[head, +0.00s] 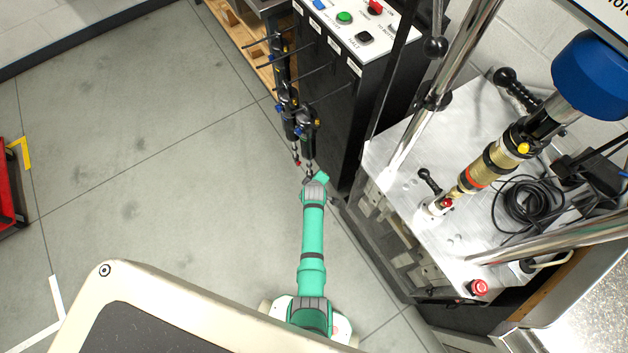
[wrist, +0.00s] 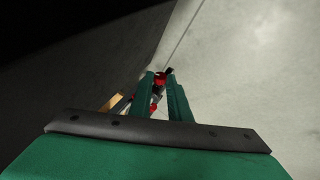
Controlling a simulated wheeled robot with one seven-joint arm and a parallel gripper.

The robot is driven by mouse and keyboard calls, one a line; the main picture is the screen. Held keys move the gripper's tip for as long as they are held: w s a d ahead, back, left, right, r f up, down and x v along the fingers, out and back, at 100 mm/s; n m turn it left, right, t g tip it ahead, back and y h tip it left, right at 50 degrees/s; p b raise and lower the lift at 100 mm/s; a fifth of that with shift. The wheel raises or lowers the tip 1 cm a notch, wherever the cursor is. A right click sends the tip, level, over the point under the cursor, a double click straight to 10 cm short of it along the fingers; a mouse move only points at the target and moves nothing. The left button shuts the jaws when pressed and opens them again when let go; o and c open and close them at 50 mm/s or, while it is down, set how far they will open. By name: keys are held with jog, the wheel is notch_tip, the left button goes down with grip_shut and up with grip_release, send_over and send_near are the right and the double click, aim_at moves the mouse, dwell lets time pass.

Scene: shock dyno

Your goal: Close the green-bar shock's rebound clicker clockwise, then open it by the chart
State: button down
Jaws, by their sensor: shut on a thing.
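Several dark shocks (head: 290,105) hang from pegs on the black cabinet's side, with thin shafts and small red parts at their lower ends. No green bar can be made out on them, so I cannot tell which is the green-bar shock. My gripper (wrist: 160,79) is at the lower end of the nearest hanging shock (head: 308,128). In the wrist view its two green fingers are closed around a small red knob (wrist: 160,84), which looks like a clicker. The fingers partly hide the knob, and its marks and turn position cannot be read.
The black cabinet (head: 345,115) has a button panel (head: 345,22) on top. The dyno (head: 415,165) stands to the right with a gold shock (head: 490,165) mounted. A red cart (head: 10,190) is at far left.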

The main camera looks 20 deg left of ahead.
jog(key=shift+w+d+m+g+y, duration=0.15)
jog(key=shift+g+y, duration=0.1)
jog(key=shift+g, duration=0.35)
jog(key=shift+w+a+m+g+y, duration=0.15)
jog(key=shift+g+y, duration=0.1)
jog(key=shift+g, duration=0.35)
jog(key=shift+s+d, duration=0.1)
jog(key=c, duration=1.6)
grip_release()
jog(key=shift+r, duration=0.1)
jog(key=shift+c, duration=0.2)
jog(key=v, duration=1)
jog(key=shift+r, duration=0.4)
jog(key=shift+d, duration=0.15)
